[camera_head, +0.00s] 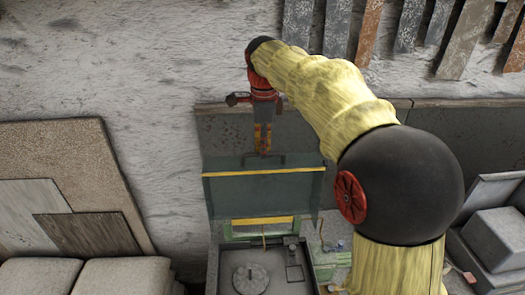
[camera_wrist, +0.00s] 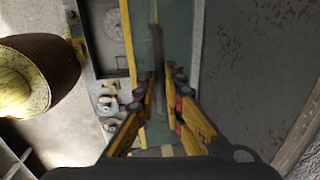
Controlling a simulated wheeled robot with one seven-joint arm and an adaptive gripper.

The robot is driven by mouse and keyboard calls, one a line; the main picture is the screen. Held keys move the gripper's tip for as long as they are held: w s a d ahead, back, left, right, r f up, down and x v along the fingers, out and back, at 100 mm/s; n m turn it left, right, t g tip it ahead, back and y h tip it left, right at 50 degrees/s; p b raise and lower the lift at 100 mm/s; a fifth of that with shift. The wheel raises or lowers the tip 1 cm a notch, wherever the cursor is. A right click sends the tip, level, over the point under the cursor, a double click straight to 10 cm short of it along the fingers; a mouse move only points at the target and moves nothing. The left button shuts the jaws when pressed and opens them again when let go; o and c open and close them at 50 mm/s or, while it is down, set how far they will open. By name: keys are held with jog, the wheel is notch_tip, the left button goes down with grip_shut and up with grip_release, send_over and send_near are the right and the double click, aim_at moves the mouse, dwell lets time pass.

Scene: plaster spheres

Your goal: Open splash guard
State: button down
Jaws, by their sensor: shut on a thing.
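The splash guard (camera_head: 228,190) is a see-through greenish panel with a yellow strip across it, in the middle of the head view. It also shows as a pale green pane (camera_wrist: 180,30) at the top of the wrist view. A dark bar handle (camera_head: 275,159) sits near its upper edge; in the wrist view the handle (camera_wrist: 157,45) runs between my fingers. My gripper (camera_head: 263,150) reaches down from above, its yellow fingers shut on the handle. The wrist view shows both fingers (camera_wrist: 158,85) on either side of the bar. The exact contact is partly hidden.
Below the guard is a machine basin (camera_head: 227,270) with a round grey disc (camera_head: 251,279). Stone slabs (camera_head: 75,160) lean at left. Grey blocks (camera_head: 495,238) stand at right, and metal strips (camera_head: 340,25) hang on the wall above.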

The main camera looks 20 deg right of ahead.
aim_at(264, 172)
jog(key=shift+s+a+f+b, duration=0.15)
jog(key=shift+s+b, duration=0.1)
jog(key=shift+s, duration=0.5)
jog(key=shift+s+a+f+b, duration=0.15)
jog(key=shift+s+b, duration=0.15)
jog(key=shift+s, duration=0.45)
jog(key=shift+s+a+f+b, duration=0.15)
jog(key=shift+s+b, duration=0.1)
jog(key=shift+s, duration=0.5)
jog(key=shift+r, duration=0.15)
jog(key=c, duration=1.9)
grip_release()
jog(key=r, duration=0.4)
jog(key=s+r, duration=0.1)
jog(key=r, duration=0.7)
jog(key=shift+s+a, duration=0.15)
